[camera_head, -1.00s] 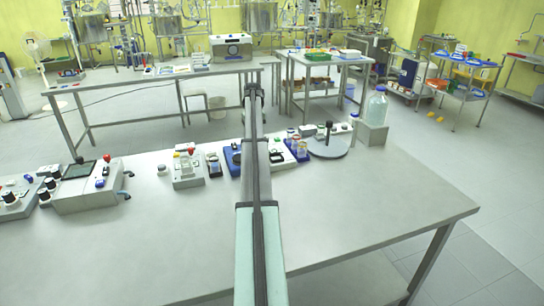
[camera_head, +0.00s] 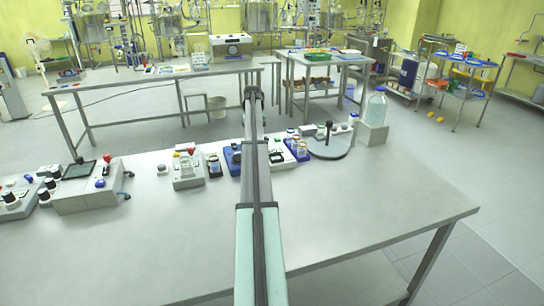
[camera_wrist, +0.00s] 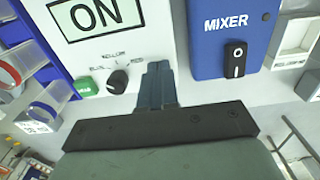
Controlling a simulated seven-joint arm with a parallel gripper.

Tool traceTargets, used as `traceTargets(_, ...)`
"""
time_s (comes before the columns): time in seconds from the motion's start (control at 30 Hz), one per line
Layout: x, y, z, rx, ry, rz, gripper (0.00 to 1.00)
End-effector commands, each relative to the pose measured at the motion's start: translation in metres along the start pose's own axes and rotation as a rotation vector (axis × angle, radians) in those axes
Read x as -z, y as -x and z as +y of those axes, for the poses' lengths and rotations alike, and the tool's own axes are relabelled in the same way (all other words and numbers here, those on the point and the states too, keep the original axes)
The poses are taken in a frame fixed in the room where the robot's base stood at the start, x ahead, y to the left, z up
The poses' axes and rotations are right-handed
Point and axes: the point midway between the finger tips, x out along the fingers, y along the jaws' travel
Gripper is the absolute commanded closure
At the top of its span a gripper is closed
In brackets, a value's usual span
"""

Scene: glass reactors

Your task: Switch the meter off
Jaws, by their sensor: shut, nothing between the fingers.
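The meter (camera_wrist: 140,25) is a white-faced device at the top left of the wrist view. Its framed display reads ON. Below the display are a green button (camera_wrist: 87,87) and a black knob (camera_wrist: 118,82) with small, hard-to-read labels around it. My gripper (camera_wrist: 160,68) is shut and empty, its fingertips just right of the knob in the picture and over the meter's lower edge. I cannot tell whether they touch the meter. In the head view my arm hides the gripper and partly covers the row of devices, so I cannot surely pick out the meter there.
A blue box marked MIXER (camera_wrist: 232,45) with a black switch stands right of the fingers. Vials with red and blue caps (camera_wrist: 25,65) are close on the left. On the bench (camera_head: 340,205) stand a round grey plate (camera_head: 329,146) and a bottle (camera_head: 376,107). The bench front is clear.

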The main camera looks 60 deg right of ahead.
Motion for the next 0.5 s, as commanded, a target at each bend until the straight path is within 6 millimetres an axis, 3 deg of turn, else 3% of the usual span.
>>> traceTargets(0.5, 0.0000, -0.0075, -0.0001, 0.000, 0.000, 0.000, 1.00)
